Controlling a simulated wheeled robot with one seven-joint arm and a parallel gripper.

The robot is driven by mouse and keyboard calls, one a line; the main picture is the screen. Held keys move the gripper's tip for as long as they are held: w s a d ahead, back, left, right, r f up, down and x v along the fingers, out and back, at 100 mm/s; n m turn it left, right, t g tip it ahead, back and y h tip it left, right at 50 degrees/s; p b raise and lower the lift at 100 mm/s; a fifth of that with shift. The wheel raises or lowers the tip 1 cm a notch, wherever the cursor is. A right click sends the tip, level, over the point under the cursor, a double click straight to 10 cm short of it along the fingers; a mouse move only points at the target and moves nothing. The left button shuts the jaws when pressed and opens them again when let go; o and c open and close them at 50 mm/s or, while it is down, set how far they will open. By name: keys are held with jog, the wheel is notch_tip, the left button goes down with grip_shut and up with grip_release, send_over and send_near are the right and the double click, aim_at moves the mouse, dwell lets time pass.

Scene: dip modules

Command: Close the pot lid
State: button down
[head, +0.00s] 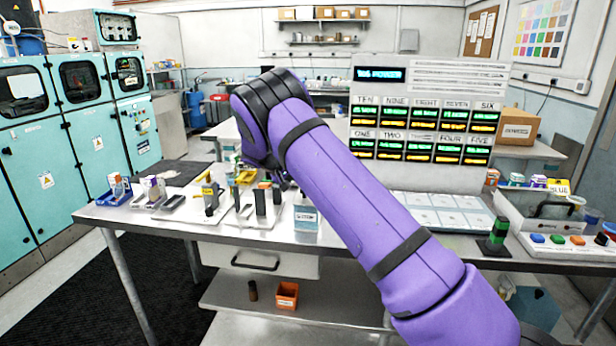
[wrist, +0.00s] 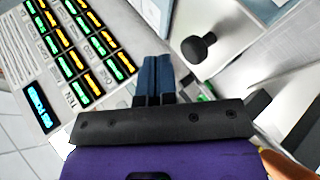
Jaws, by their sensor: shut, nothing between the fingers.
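In the wrist view my gripper (wrist: 152,82) has its two dark blue fingers together, with nothing between them. A black round knob (wrist: 198,48) on a short stem stands on a light grey surface, just right of and beyond the fingertips, not touching them. It may be the pot lid's handle; I cannot tell whether the lid is open. In the head view my purple arm crosses the middle, and my fingertips cannot be made out. A grey box with a black handle (head: 550,209) stands at the right end of the bench.
The metal bench (head: 150,217) carries several small parts and trays at its left. A panel with lit displays (head: 430,120) stands behind my arm and shows in the wrist view (wrist: 80,50). Coloured buttons (head: 557,239) lie at the right front. An orange bin (head: 287,295) is on the lower shelf.

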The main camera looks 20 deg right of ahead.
jog(key=shift+w+a+f+h, duration=0.15)
jog(key=shift+a+f+h, duration=0.05)
jog(key=shift+f+h, duration=0.1)
jog(key=shift+w+a+f, duration=0.2)
jog(key=shift+a+f, duration=0.15)
dwell(0.3)
